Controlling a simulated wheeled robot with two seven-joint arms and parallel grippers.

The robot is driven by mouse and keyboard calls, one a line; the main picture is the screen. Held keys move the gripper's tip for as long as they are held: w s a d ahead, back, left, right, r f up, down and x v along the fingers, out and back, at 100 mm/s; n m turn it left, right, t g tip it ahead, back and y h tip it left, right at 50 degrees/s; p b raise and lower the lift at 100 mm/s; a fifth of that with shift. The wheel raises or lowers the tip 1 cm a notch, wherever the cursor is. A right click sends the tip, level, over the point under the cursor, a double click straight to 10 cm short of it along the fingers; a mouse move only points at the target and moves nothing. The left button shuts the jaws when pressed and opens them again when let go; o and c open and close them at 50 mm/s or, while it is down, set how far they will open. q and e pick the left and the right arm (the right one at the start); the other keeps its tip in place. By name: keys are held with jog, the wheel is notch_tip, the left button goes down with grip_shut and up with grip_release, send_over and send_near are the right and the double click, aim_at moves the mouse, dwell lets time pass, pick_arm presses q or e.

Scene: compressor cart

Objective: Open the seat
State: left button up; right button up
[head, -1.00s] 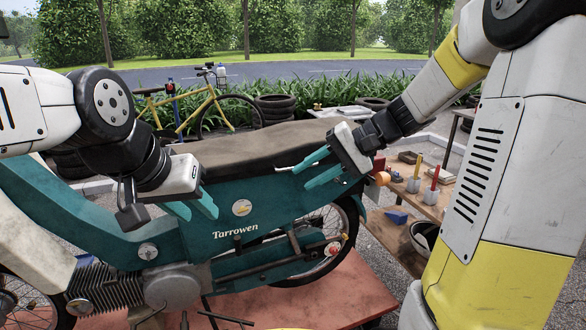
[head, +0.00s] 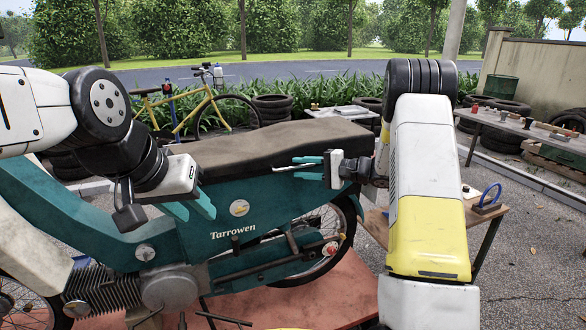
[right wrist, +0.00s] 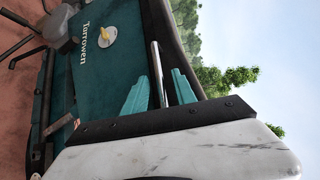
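The long dark brown seat (head: 270,143) lies flat and closed on the teal moped (head: 215,245). A thin silver bar (head: 285,168) runs along the seat's lower side edge. My right gripper (head: 299,168) is at the rear half of this side, its teal fingers apart. In the right wrist view the bar (right wrist: 157,78) lies between the fingers, with gaps visible on both sides. My left gripper (head: 194,211) is open and empty beside the seat's front end. A round pale disc with a yellow piece (right wrist: 103,34) sits on the teal side panel.
A workbench (head: 455,225) with a blue ring stands behind my right arm. The moped stands on a red platform (head: 335,290). A yellow bicycle (head: 205,110) and stacked tyres (head: 270,108) are behind it. Open air lies above the seat.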

jog(key=shift+x, duration=1)
grip_shut()
dwell(0.7)
